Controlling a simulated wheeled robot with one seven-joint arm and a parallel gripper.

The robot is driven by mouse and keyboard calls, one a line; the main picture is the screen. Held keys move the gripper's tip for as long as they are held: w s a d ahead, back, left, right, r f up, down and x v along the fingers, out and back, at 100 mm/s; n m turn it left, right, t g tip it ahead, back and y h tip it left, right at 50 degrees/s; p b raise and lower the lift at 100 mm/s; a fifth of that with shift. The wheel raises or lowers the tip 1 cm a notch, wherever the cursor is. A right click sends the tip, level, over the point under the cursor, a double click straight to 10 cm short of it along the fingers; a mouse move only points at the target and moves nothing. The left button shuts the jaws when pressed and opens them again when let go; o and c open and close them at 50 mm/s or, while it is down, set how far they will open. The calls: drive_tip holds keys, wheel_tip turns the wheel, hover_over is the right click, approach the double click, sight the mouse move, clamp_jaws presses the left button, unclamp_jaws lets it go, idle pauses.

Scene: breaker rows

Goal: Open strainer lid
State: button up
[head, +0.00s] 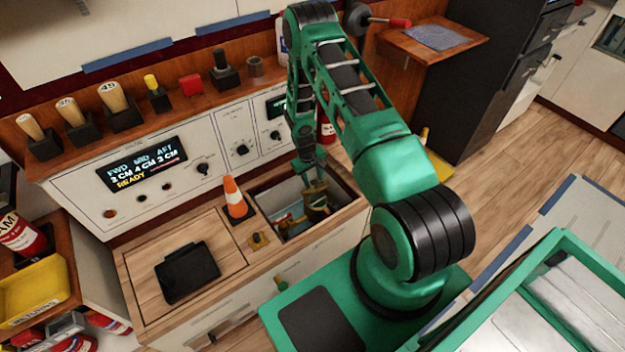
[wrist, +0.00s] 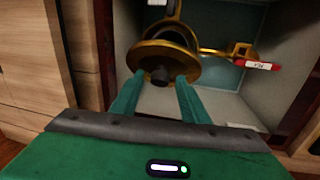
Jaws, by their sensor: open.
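The strainer (head: 318,203) is a brass fitting down in an open recess in the wooden counter, partly hidden by my arm in the head view. In the wrist view its round brass lid (wrist: 164,62) has a dark knob (wrist: 160,76) at its centre. My gripper (wrist: 156,80) is open, with its two green fingers on either side below the knob. I cannot tell whether the fingers touch the lid. In the head view my gripper (head: 309,172) reaches down into the recess.
A brass arm with a red tagged handle (wrist: 262,66) sits right of the lid.

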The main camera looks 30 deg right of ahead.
drive_tip(key=shift+c, duration=0.6)
clamp_jaws()
drive_tip(key=shift+w+r, duration=0.2)
drive_tip(key=shift+w, duration=0.2)
drive_tip(key=w, duration=0.6)
drive_tip(key=shift+a, duration=0.2)
drive_tip(key=shift+w, duration=0.15)
drive_tip(key=shift+a, duration=0.1)
